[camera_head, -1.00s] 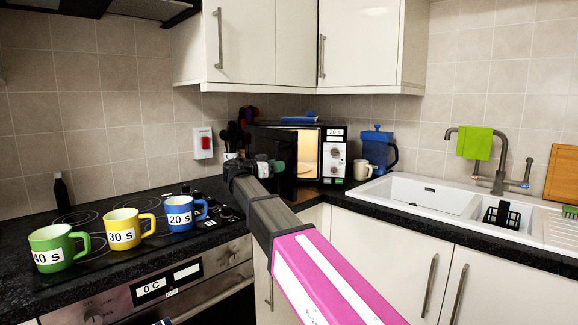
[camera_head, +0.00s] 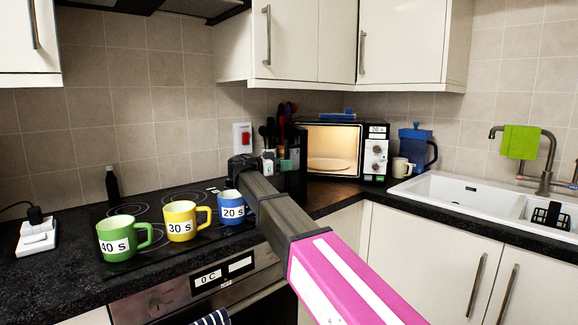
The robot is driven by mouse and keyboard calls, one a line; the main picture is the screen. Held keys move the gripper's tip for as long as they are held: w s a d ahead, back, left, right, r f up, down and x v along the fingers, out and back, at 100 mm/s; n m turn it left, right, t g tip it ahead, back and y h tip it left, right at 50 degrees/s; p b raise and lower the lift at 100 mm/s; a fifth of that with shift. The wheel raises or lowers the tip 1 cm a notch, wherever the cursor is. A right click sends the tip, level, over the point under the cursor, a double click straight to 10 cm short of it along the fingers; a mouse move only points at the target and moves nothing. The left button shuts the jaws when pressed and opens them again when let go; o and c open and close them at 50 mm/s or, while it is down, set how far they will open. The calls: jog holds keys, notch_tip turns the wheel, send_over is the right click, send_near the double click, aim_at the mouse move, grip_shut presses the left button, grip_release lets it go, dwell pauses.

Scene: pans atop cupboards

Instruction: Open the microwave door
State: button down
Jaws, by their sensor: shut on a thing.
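The black microwave (camera_head: 376,155) stands in the back corner of the worktop. Its lit interior shows a glass turntable plate (camera_head: 330,163). The dark microwave door (camera_head: 295,180) is swung out wide to the left of the opening. My gripper (camera_head: 243,162) is at the end of my arm, to the left by the door's outer side. It is shut on the door handle, but its fingertips and the handle are mostly hidden behind my own wrist.
Green (camera_head: 117,237), yellow (camera_head: 181,220) and blue (camera_head: 231,207) mugs stand on the hob, left of my arm. Dark utensils (camera_head: 270,130) stand behind the door. A cream mug (camera_head: 400,168) and a blue jug (camera_head: 415,148) are right of the microwave, then the sink (camera_head: 450,195).

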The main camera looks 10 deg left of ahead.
jog(key=shift+w, duration=0.1)
jog(key=c, duration=1.1)
grip_release()
jog(key=v, duration=1)
jog(key=shift+a, duration=0.35)
